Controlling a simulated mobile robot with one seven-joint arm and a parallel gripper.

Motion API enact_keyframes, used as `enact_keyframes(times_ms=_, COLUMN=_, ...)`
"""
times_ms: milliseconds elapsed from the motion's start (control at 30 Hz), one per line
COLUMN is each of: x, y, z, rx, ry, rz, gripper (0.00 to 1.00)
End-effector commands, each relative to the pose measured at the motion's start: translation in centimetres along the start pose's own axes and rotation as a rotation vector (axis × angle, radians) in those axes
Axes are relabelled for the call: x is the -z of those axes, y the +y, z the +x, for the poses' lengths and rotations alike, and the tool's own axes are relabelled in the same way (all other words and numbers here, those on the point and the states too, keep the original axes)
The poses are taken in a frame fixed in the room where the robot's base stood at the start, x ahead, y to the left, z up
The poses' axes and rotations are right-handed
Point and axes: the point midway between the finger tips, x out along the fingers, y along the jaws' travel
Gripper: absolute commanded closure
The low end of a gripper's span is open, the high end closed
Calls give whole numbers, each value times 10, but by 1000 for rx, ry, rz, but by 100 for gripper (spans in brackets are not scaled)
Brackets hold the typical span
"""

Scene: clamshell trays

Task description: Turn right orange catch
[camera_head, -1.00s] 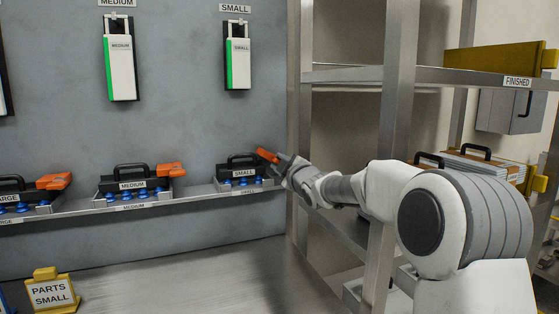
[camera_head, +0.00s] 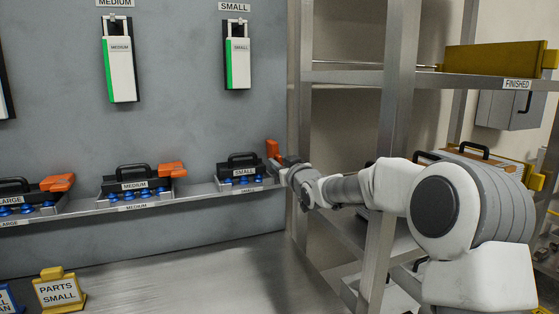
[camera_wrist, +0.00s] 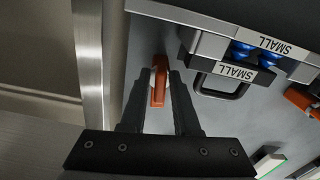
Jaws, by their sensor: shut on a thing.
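The right orange catch (camera_head: 273,149) is at the right end of the SMALL station on the wall shelf. It stands nearly upright in the head view. My gripper (camera_head: 281,161) reaches it from the right, and its fingers hide the catch's lower part there. In the wrist view the catch (camera_wrist: 158,84) lies between my two dark fingers (camera_wrist: 158,92), which are shut on it. The black SMALL unit (camera_head: 239,167) with its handle sits just left of the catch, over blue pieces; it also shows in the wrist view (camera_wrist: 236,70).
The MEDIUM unit (camera_head: 135,184) and LARGE unit (camera_head: 15,192) stand further left, with orange catches (camera_head: 172,170) (camera_head: 57,183) pointing sideways. A metal rack post (camera_head: 398,120) stands close by my arm. The bench (camera_head: 190,270) below is largely clear.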

Motion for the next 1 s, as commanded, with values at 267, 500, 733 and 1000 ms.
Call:
enact_keyframes(times_ms=267, x=-2, y=1, z=0, rx=-1, ry=-4, rz=115, gripper=100)
enact_keyframes(times_ms=500, x=-2, y=0, z=0, rx=0, ry=-4, rz=147, gripper=100)
enact_keyframes(times_ms=733, x=-2, y=0, z=0, rx=0, ry=-5, rz=150, gripper=100)
enact_keyframes(times_ms=1000, x=-2, y=0, z=0, rx=0, ry=-4, rz=148, gripper=55)
